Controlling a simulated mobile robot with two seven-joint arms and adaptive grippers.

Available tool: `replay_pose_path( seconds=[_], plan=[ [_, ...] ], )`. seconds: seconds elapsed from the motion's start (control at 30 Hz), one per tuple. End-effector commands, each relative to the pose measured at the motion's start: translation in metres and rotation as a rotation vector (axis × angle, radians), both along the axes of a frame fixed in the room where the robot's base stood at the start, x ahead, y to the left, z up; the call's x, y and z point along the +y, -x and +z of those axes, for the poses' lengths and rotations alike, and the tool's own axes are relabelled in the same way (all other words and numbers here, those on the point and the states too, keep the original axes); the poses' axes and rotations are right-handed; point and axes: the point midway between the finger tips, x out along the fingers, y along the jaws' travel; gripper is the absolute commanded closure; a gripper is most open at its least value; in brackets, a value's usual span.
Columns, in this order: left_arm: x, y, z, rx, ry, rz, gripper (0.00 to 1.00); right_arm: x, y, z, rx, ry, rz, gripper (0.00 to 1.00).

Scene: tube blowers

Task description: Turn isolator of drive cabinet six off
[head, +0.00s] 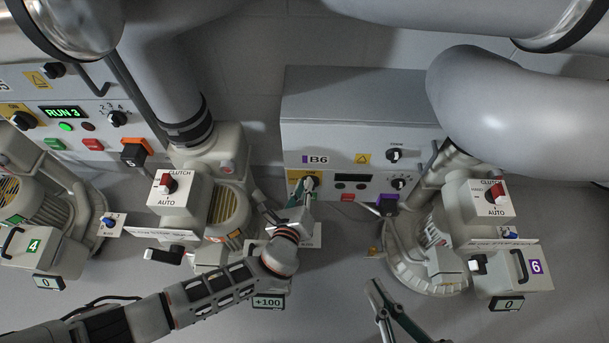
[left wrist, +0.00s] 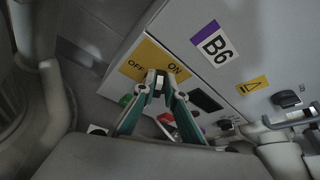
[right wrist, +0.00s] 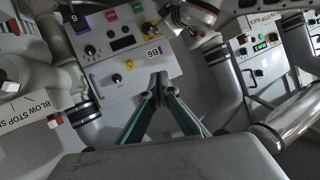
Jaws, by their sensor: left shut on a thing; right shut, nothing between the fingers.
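Drive cabinet B6 (head: 355,115) stands at the back centre, with a purple-edged B6 label that also shows in the left wrist view (left wrist: 213,43). Its isolator sits on a yellow plate (head: 293,178) at the left of the front. In the left wrist view the plate (left wrist: 133,66) reads OFF on the left and ON on the right. My left gripper (head: 309,184) is shut on the isolator knob (left wrist: 153,79), which the fingertips largely cover. My right gripper (head: 373,288) is shut and empty, low in front of the cabinet; its closed fingertips show in the right wrist view (right wrist: 158,78).
B6's display (head: 351,178) is dark. The neighbouring cabinet's display (head: 63,112) reads RUN 3. Blower machine 6 (head: 445,245) stands right of my right gripper, and another blower (head: 190,205) stands left of my left gripper. Large grey pipes (head: 500,95) hang overhead.

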Motion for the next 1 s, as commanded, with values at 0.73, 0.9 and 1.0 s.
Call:
replay_pose_path(
  seconds=[0.73, 0.9, 1.0],
  plan=[
    [-0.0005, -0.0067, 0.0090, -0.020, 0.094, 0.004, 0.81, 0.0104, 0.0027, -0.0021, 0.021, -0.087, -0.030, 1.00],
    [0.0010, -0.0059, 0.0066, -0.016, 0.091, 0.004, 0.51, 0.0104, 0.0027, -0.0025, 0.022, -0.086, -0.029, 1.00],
    [0.0013, -0.0037, 0.0031, -0.010, 0.090, 0.004, 0.51, 0.0103, 0.0028, -0.0030, 0.023, -0.086, -0.029, 1.00]
  ],
)
